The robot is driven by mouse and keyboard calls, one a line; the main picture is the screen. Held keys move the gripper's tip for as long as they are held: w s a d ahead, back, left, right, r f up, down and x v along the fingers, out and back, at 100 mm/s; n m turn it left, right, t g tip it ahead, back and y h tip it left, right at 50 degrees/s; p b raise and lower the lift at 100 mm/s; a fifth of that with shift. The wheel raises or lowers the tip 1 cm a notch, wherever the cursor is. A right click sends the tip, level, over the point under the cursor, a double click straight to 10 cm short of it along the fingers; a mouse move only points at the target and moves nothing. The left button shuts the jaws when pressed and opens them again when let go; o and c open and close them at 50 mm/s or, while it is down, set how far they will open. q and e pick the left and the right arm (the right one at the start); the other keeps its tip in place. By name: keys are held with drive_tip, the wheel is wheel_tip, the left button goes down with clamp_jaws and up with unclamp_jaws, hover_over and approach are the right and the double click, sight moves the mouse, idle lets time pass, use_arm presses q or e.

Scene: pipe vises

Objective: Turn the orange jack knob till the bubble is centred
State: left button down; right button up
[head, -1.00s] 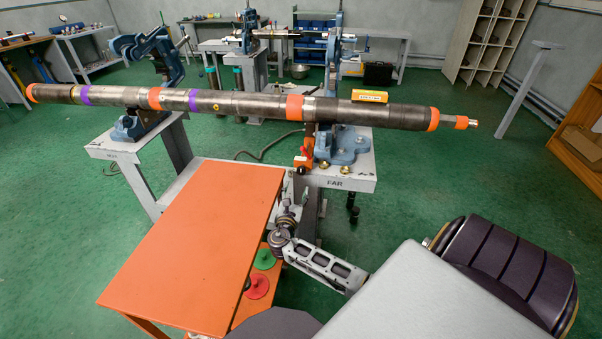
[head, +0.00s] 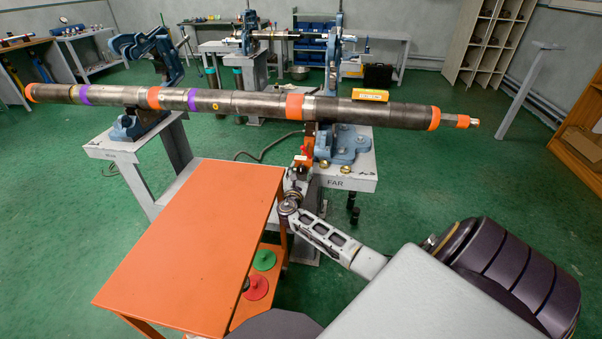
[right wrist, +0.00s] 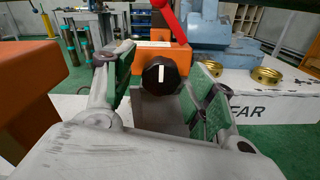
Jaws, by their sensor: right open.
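The orange jack (head: 303,161) stands on the near edge of the FAR stand, under the long pipe (head: 240,104). In the right wrist view the jack (right wrist: 150,58) has a round black knob (right wrist: 160,74) with a white mark standing upright. A yellow bubble level (head: 370,95) lies on top of the pipe; its bubble is too small to read. My right gripper (head: 299,180) is just in front of the jack. In the right wrist view my right gripper (right wrist: 166,88) is open, its green-padded fingers on either side of the knob with gaps. My left gripper is not in view.
A red lever (right wrist: 168,18) rises above the knob. Brass cups (right wrist: 265,75) sit on the FAR stand (head: 362,178) to the right. The orange cart (head: 195,245) stands close on the left, also in the right wrist view (right wrist: 30,95). Green floor lies open to the right.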

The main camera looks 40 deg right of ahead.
drive_tip(key=shift+w+d, duration=0.2)
drive_tip(key=shift+d, duration=0.05)
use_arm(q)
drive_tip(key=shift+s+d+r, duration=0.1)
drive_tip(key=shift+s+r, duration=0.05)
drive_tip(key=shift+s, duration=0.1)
use_arm(e)
drive_tip(key=c, duration=1)
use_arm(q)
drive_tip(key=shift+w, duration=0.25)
use_arm(e)
drive_tip(key=shift+c, duration=0.2)
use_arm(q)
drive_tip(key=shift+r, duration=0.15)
use_arm(e)
drive_tip(key=shift+m, duration=0.3)
